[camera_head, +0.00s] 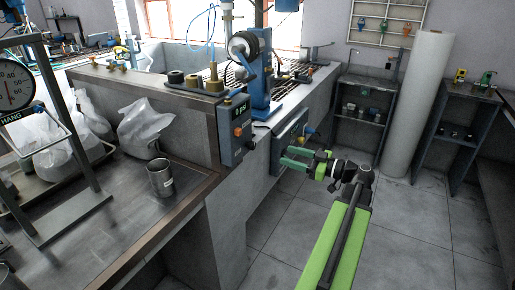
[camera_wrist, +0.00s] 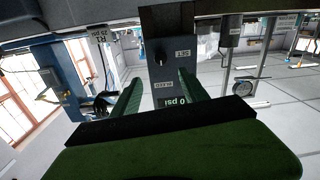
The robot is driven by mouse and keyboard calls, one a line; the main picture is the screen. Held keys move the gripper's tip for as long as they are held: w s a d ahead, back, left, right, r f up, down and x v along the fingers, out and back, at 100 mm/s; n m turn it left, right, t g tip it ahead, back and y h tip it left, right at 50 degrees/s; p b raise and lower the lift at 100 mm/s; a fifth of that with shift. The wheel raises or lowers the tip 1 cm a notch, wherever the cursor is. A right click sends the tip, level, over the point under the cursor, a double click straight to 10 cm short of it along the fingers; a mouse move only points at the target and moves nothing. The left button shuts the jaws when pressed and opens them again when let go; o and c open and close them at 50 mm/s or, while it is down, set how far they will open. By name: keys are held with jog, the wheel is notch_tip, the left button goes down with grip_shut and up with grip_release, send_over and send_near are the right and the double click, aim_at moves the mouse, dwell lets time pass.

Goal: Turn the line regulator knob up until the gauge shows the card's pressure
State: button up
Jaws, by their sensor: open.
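In the wrist view, which looks upside down, a dark regulator panel (camera_wrist: 165,25) carries a black knob (camera_wrist: 161,56) with a SET label beside it. Its gauge display (camera_wrist: 173,102) reads 0 psi, and a BLEED label lies between them. A white card (camera_wrist: 103,36) left of the panel seems to read R1, 25 psi. My gripper (camera_wrist: 160,80) is open and empty; its green fingers point toward the panel, apart from the knob. In the head view my gripper (camera_head: 293,156) is beside a blue-grey panel (camera_head: 287,138) on the bench side. The knob there is hard to make out.
A steel cup (camera_head: 160,178) and plastic bags (camera_head: 142,125) sit on the left worktop. Floor (camera_head: 420,230) to the right is clear. Shelves (camera_head: 362,110) stand behind.

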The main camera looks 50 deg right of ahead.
aim_at(254, 146)
jog(key=x, duration=1.3)
jog(key=shift+a, duration=0.15)
jog(key=shift+s, duration=0.1)
